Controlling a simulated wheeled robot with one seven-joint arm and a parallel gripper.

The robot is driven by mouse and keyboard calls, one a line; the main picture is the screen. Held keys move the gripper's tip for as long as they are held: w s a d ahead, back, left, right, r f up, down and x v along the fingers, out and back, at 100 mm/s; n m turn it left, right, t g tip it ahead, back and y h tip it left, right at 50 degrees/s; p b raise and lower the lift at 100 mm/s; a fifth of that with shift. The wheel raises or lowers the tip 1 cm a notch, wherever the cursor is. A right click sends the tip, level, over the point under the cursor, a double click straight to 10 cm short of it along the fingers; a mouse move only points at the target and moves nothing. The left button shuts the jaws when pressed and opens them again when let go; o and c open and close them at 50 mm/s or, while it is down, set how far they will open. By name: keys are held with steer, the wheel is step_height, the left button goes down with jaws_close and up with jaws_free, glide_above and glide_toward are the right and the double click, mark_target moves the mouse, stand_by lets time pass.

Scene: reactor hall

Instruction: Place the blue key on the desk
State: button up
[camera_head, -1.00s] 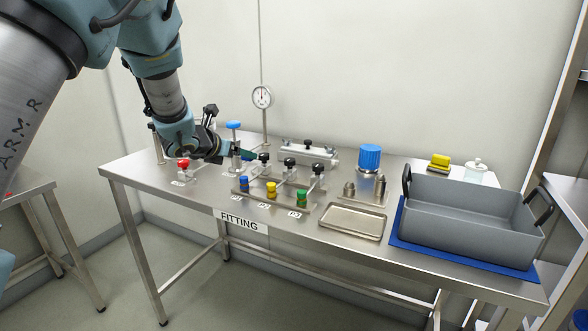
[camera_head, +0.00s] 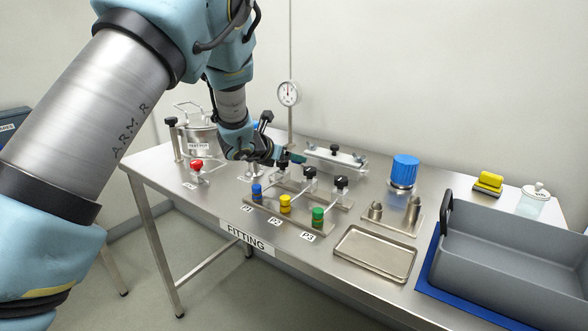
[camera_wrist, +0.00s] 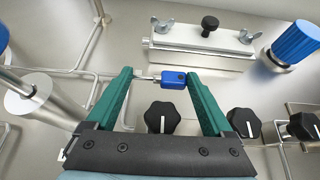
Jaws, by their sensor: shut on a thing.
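The blue key has a blue head (camera_wrist: 173,79) and a thin metal shaft, seen in the wrist view between the green fingertips of my gripper (camera_wrist: 160,78). My gripper is shut on it and holds it above the steel table. In the head view my gripper (camera_head: 290,158) is over the back middle of the table, behind the row of black knobs; the key cannot be made out there. The steel table (camera_head: 215,208) carries a FITTING label on its front edge. I cannot tell whether this table is the desk.
Black knobs (camera_wrist: 162,118) stand below and in front of the fingers. A clamped metal block (camera_head: 335,158), a gauge (camera_head: 288,93) and a blue-capped cylinder (camera_head: 404,170) stand nearby. A shallow tray (camera_head: 375,253) and a grey bin (camera_head: 510,245) are to the right.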

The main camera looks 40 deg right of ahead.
mark_target(288, 171)
steer(key=shift+f+p, duration=0.55)
steer(key=shift+f, duration=1.85)
steer(key=shift+f, duration=0.1)
steer(key=o, duration=1.1)
steer(key=b+v, duration=0.3)
steer(key=v, duration=0.9)
